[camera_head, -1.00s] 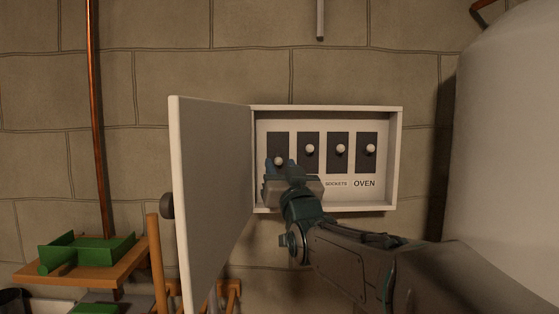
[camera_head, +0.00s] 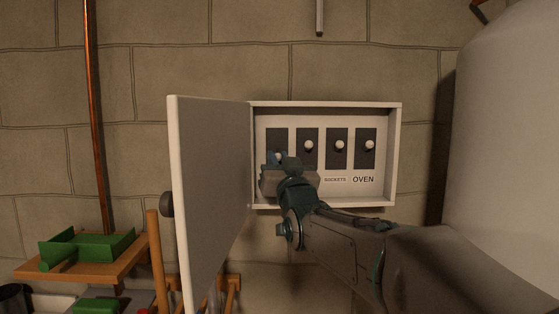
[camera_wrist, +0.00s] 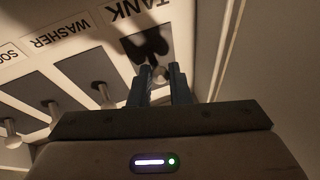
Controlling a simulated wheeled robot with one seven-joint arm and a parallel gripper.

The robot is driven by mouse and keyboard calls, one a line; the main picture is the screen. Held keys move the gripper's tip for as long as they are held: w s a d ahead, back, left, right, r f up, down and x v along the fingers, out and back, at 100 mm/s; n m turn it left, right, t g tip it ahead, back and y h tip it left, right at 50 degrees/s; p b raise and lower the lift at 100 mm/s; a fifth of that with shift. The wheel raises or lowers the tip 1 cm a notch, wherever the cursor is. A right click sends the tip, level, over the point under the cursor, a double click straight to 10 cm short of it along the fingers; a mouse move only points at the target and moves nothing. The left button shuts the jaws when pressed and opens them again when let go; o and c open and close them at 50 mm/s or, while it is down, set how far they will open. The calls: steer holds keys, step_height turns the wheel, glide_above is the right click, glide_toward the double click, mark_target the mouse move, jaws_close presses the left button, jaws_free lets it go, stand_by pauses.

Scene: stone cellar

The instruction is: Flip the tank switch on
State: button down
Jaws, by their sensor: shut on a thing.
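The tank switch is the leftmost in the open white box. Its dark plate (camera_head: 277,137) shows above my gripper, and its pale knob sits lower than the other knobs. In the wrist view the TANK label (camera_wrist: 138,14) appears upside down beside the dark plate (camera_wrist: 136,46). The round knob (camera_wrist: 161,73) is between my two fingertips. My gripper (camera_head: 282,162) is shut on this knob; in the wrist view its fingers (camera_wrist: 162,80) flank it closely. In the head view my gripper hides the TANK label and part of the knob.
The washer switch (camera_head: 308,155), sockets switch (camera_head: 337,155) and oven switch (camera_head: 365,155) stand to the right, knobs higher. The box door (camera_head: 215,190) hangs open at left. A large pale tank (camera_head: 510,150) stands at right. A wooden shelf (camera_head: 125,268) is lower left.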

step_height(320, 180, up, 2)
steer(key=g+h+p, duration=0.1)
steer(key=g+p, duration=0.1)
steer(key=p, duration=0.2)
steer(key=shift+s+m+g, duration=0.15)
steer(key=shift+m+g, duration=0.25)
steer(key=g+p, duration=0.1)
steer(key=p, duration=0.2)
steer(key=r+g+p, duration=0.1)
steer(key=p, duration=0.2)
steer(key=shift+r+m+g+h, duration=0.1)
steer(key=shift+m+g+h, duration=0.2)
steer(key=g+p, duration=0.1)
steer(key=p, duration=0.3)
steer(key=r+g+p, duration=0.1)
steer(key=p, duration=0.2)
steer(key=shift+g+p, duration=0.35)
steer(key=shift+g, duration=0.05)
steer(key=p, duration=0.1)
steer(key=g+p, duration=0.1)
steer(key=p, duration=0.1)
steer(key=shift+w+m+g, duration=0.2)
steer(key=shift+m+g, duration=0.1)
steer(key=shift+m, duration=0.1)
steer(key=shift+w+g+p, duration=0.1)
steer(key=shift+g+p, duration=0.3)
steer(key=shift+p, duration=0.5)
steer(key=c, duration=1.4)
jaws_free()
